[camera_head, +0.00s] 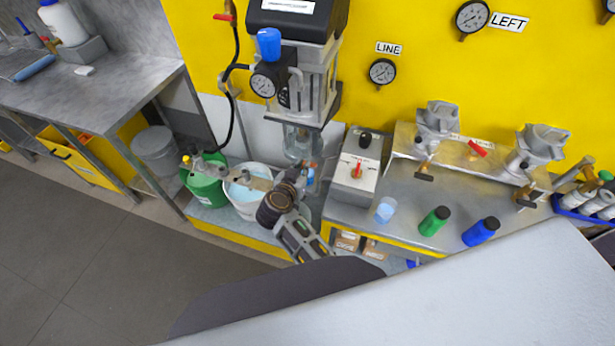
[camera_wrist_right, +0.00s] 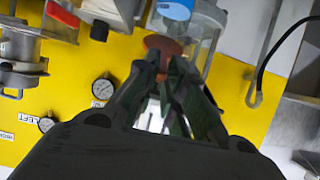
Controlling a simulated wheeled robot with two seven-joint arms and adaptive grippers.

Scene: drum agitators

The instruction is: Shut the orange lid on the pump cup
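The pump cup (camera_head: 298,143) is a clear glass vessel under the pump head. In the right wrist view the clear cup (camera_wrist_right: 205,40) is just beyond my fingers. The orange lid (camera_wrist_right: 165,45) is a reddish-orange disc at my right fingertips, in front of the cup; a small orange patch also shows beside my gripper in the head view. My right gripper (camera_wrist_right: 165,68) has its tips close together at the lid's near edge. The fingers hide part of the lid, and I cannot tell whether they grip it. My left gripper is not in view.
A green bucket (camera_head: 204,180) and a white bucket (camera_head: 247,190) stand left of my right gripper. A grey box with a red switch (camera_head: 355,171) stands to the right. Blue and green bottles (camera_head: 434,221) line the bench's front edge. The floor at left is clear.

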